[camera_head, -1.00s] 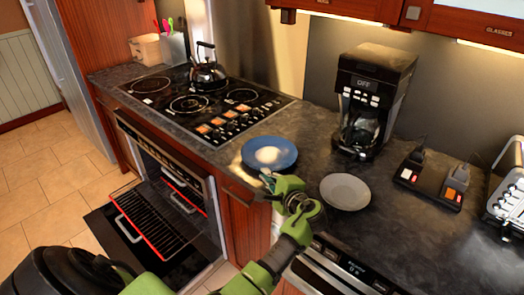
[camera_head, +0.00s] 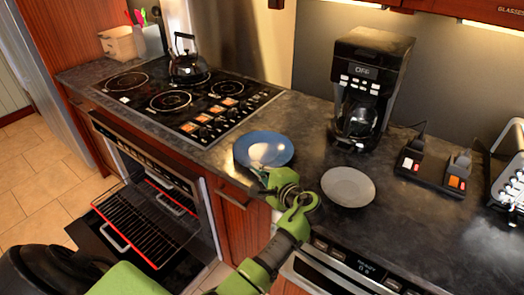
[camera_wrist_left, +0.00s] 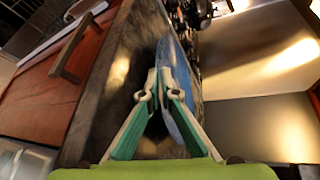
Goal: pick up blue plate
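The blue plate (camera_head: 248,152) is near the counter's front edge, between the stove and the coffee maker, with a pale glare on its middle. My left gripper (camera_head: 259,174) is at its near rim. In the left wrist view the plate shows almost edge-on as a blue strip (camera_wrist_left: 186,125). There the left gripper's fingertips (camera_wrist_left: 162,76) are drawn close together at the rim and look shut on it. The fingers hide part of the rim, and I cannot tell whether the plate is clear of the counter. My right gripper is not in view.
A grey plate (camera_head: 348,187) lies to the right of my left gripper. The coffee maker (camera_head: 370,80) stands behind it. The stove (camera_head: 190,100), with a kettle (camera_head: 186,64), is to the left. The oven door below it (camera_head: 110,255) hangs open.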

